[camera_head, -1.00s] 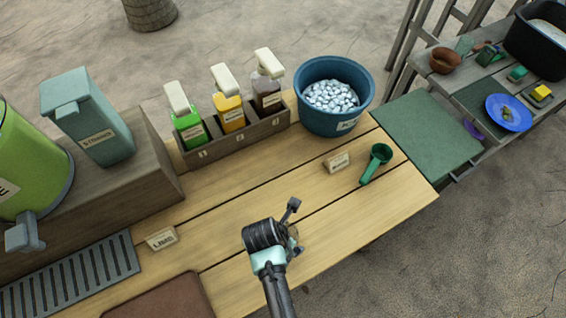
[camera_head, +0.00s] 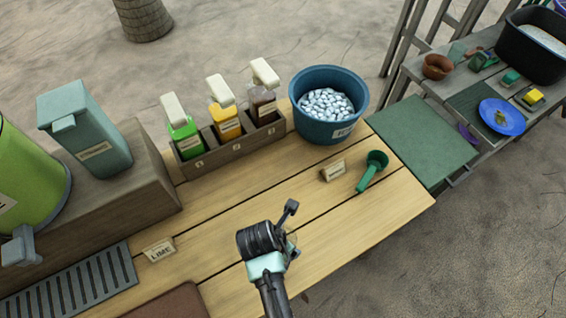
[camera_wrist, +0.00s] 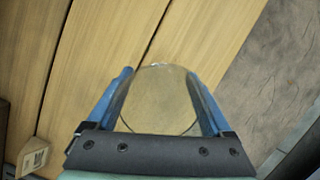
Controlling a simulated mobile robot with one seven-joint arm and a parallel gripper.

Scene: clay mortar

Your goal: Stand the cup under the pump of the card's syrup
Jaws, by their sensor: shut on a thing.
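A clear, see-through cup (camera_wrist: 160,100) sits between the blue fingers of my gripper (camera_wrist: 159,75), which is shut on it. In the head view my gripper (camera_head: 292,240) is above the front part of the wooden table, and the cup is mostly hidden behind it. A small card reading LIME (camera_head: 159,249) stands to its left. A grey rack (camera_head: 230,152) at the back holds three white-topped pump bottles: green (camera_head: 185,140), yellow (camera_head: 225,121) and brown (camera_head: 263,104). The rack front bears numbers. The cup is apart from the rack.
A blue ice tub (camera_head: 327,125) stands right of the rack. A slatted drip tray (camera_head: 70,290) and a green dispenser (camera_head: 30,185) are at left. Bare planks separate gripper and rack.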

